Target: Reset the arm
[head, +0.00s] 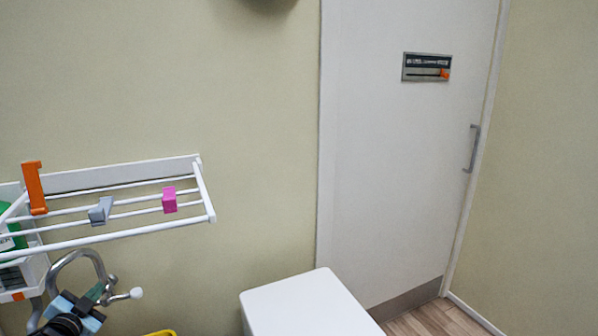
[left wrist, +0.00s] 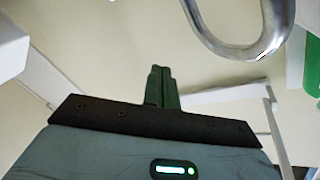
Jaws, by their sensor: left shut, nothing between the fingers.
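My left gripper (head: 99,291) is low at the left of the head view, its arm coming in from the bottom left corner. It is beside a curved metal pipe (head: 84,256) and below a white rail rack; I cannot tell whether it touches the pipe. In the left wrist view, the two dark green fingers (left wrist: 160,82) are shut together with nothing between them. The curved pipe (left wrist: 250,50) shows there at the top right, apart from the fingertips. My right gripper is not in view.
The white wall rack (head: 130,213) carries an orange clip (head: 33,190), a grey clip (head: 100,210) and a pink clip (head: 169,199). A white-topped unit (head: 305,306) stands at the bottom centre. A white door (head: 400,170) with a handle (head: 472,150) is shut at the right.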

